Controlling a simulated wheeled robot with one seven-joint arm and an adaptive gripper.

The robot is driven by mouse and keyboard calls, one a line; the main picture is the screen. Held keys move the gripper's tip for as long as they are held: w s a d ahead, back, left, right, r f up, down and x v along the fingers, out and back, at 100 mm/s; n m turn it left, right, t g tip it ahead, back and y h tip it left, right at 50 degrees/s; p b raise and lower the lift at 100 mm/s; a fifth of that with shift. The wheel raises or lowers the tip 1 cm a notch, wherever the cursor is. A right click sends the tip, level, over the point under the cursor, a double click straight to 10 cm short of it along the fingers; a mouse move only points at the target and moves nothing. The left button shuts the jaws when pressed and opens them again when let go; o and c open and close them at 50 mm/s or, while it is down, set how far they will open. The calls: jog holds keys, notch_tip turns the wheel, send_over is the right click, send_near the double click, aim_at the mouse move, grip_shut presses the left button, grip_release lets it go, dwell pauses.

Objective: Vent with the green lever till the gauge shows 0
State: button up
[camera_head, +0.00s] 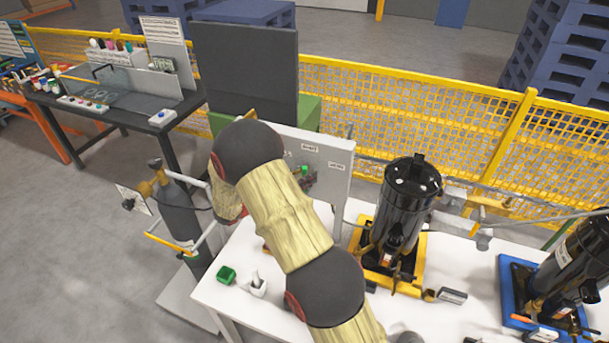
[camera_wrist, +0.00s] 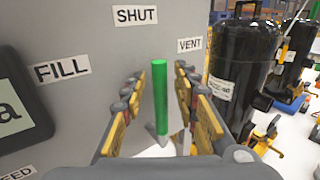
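The green lever (camera_wrist: 160,98) stands nearly upright on the grey panel (camera_wrist: 105,35) in the wrist view. Its top end is below the SHUT label (camera_wrist: 135,15) and left of the VENT label (camera_wrist: 190,44). The FILL label (camera_wrist: 62,68) is farther left. My gripper (camera_wrist: 158,76) is open, with one yellow-padded finger on each side of the lever and gaps visible between. The gauge (camera_wrist: 14,108) is cut off at the left edge; its reading cannot be seen. In the head view, my arm covers part of the panel (camera_head: 335,178), and the gripper is mostly hidden.
A black compressor (camera_head: 405,205) in a yellow cradle stands right of the panel on the white table (camera_head: 455,262). Another black compressor (camera_head: 575,262) sits on a blue base farther right. A gas cylinder (camera_head: 178,210) stands at the left. A green block (camera_head: 226,275) lies on the table's left.

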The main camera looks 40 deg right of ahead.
jog(key=shift+c, duration=0.6)
grip_shut()
